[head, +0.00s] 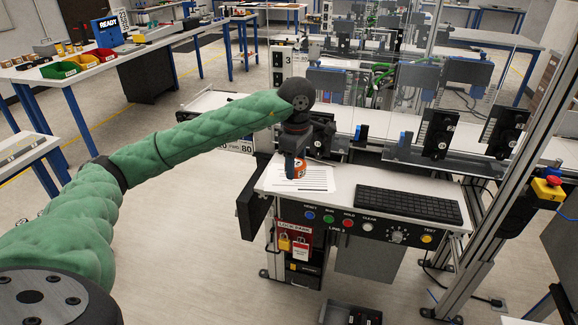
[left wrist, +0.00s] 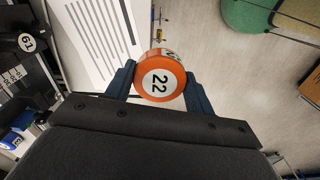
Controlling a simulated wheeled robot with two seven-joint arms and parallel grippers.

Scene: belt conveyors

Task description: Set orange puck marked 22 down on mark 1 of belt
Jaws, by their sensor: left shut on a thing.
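The orange puck marked 22 (left wrist: 157,84) sits between the two blue fingers of my left gripper (left wrist: 159,88) in the left wrist view, its number facing the camera. In the head view my left gripper (head: 294,166) points down over the front left of the white console top, and part of the orange puck (head: 300,171) shows beside a finger. The puck appears held above the printed sheet (head: 318,184); the exact gap cannot be told. The pale belt (head: 345,120) runs behind the console. Mark 1 cannot be made out. My right gripper is not in view.
A black keyboard (head: 408,205) lies right of the sheet, above a panel of coloured buttons. Black devices (head: 438,133) and clear panels stand along the belt. A metal post (head: 487,190) rises at right. A round piece marked 61 (left wrist: 27,43) shows in the left wrist view.

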